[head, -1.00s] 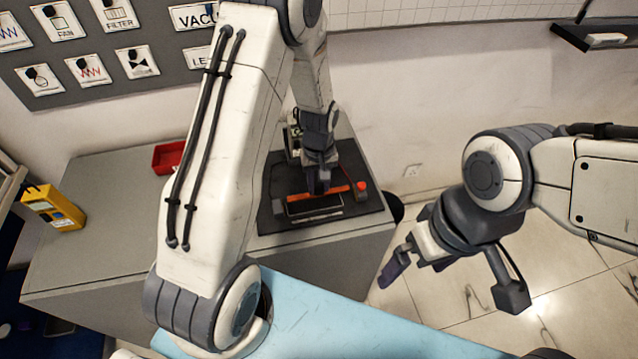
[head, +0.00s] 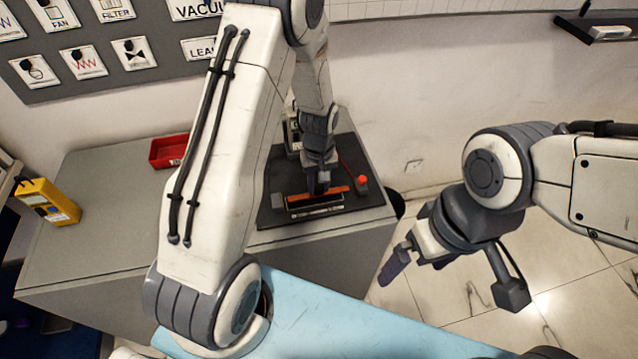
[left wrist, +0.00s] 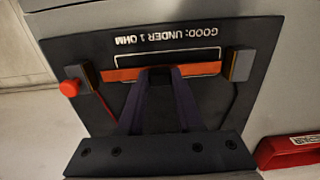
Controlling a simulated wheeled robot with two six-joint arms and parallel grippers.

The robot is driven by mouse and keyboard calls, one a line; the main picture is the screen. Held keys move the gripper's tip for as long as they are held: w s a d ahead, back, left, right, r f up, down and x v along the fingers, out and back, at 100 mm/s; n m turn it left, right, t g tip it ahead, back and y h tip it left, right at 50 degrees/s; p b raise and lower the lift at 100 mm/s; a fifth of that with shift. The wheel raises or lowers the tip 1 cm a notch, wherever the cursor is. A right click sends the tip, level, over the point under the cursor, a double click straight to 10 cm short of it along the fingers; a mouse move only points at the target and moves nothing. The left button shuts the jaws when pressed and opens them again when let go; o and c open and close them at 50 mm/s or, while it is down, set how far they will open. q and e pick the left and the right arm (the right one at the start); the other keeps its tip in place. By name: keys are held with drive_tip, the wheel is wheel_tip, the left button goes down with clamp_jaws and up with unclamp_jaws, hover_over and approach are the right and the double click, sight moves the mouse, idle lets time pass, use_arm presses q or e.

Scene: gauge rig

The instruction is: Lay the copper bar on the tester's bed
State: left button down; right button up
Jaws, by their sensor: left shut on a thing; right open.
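The copper bar (head: 334,191) is a flat orange-brown strip. In the left wrist view the bar (left wrist: 118,75) runs crosswise between the tester's two end blocks, a left one (left wrist: 88,76) and a right one (left wrist: 239,64). My left gripper (left wrist: 161,72) is shut on the middle of the bar, its dark fingers hiding that part. The tester (head: 270,217) is a dark plate on the grey cabinet, with a red knob (head: 362,180). The bar is low over its bed; I cannot tell whether it touches. My right gripper (head: 390,262) is open and empty, right of the cabinet.
A red tray (head: 168,152) sits on the grey cabinet left of the tester. A yellow meter (head: 48,202) stands at the cabinet's left edge. A label strip (left wrist: 168,36) reading "GOOD: UNDER 1 OHM" is on the tester. The cabinet top between meter and tester is largely clear.

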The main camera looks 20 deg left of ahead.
use_arm(q)
drive_tip(key=shift+f+b, duration=0.4)
drive_tip(key=shift+f, duration=0.2)
unclamp_jaws()
idle(0.4)
wheel_tip(320, 180, up, 8)
drive_tip(key=p, duration=0.7)
drive_tip(key=shift+f, duration=0.15)
